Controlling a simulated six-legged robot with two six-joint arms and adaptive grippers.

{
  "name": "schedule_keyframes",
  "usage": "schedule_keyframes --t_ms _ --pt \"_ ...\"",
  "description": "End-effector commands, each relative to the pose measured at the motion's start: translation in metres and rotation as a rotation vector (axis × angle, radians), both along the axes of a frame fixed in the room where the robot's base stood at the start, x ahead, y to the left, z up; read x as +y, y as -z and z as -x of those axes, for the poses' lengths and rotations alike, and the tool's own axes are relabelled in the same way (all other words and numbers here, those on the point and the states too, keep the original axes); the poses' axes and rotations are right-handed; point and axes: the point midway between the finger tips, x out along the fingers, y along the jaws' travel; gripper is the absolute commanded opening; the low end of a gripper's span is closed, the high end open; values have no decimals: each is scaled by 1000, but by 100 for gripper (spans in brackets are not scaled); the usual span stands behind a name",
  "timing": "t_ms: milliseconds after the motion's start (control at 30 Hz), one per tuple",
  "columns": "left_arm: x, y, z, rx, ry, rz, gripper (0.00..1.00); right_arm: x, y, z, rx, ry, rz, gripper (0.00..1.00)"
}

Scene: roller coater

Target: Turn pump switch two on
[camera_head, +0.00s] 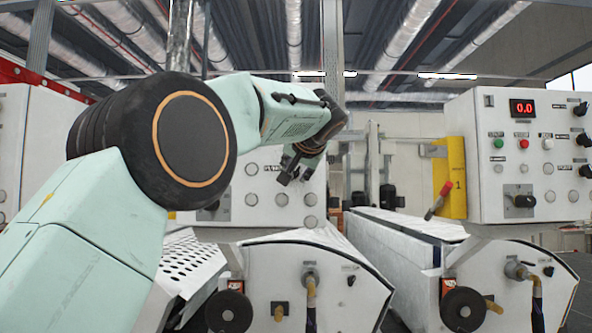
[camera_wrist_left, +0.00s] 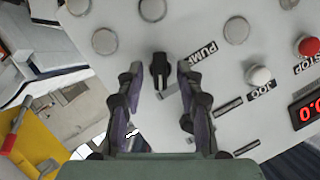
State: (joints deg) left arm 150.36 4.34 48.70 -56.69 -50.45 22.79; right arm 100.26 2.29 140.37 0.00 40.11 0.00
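The pump switch (camera_wrist_left: 160,68) is a small black knob beside the label "PUMP" on a white control panel in the left wrist view. In the head view this panel (camera_head: 237,212) stands in the middle, and my left gripper (camera_head: 290,173) is in front of its right part, hiding the switch. In the left wrist view my left gripper (camera_wrist_left: 159,80) is open, with one finger on each side of the switch. I cannot tell whether the fingers touch it. My right gripper is in neither view.
Other panel parts are a white jog button (camera_wrist_left: 258,75), a red stop button (camera_wrist_left: 308,46) and a red display (camera_wrist_left: 304,112). At the right stands a second panel (camera_head: 470,150) marked 1, with a yellow post (camera_head: 452,178) beside it. White rollers' housings (camera_head: 345,275) lie below.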

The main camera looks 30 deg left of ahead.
Motion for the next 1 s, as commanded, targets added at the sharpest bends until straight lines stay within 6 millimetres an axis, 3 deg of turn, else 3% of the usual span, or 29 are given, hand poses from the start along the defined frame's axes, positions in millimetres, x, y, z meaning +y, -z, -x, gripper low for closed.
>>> schedule_keyframes --t_ms 367,800,1000 --pt "-7 -5 8 -2 1 0 37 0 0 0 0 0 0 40" --pt "-62 -32 65 -2 1 -3 37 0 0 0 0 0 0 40" --pt "-76 -39 80 -2 0 -1 37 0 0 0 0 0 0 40"
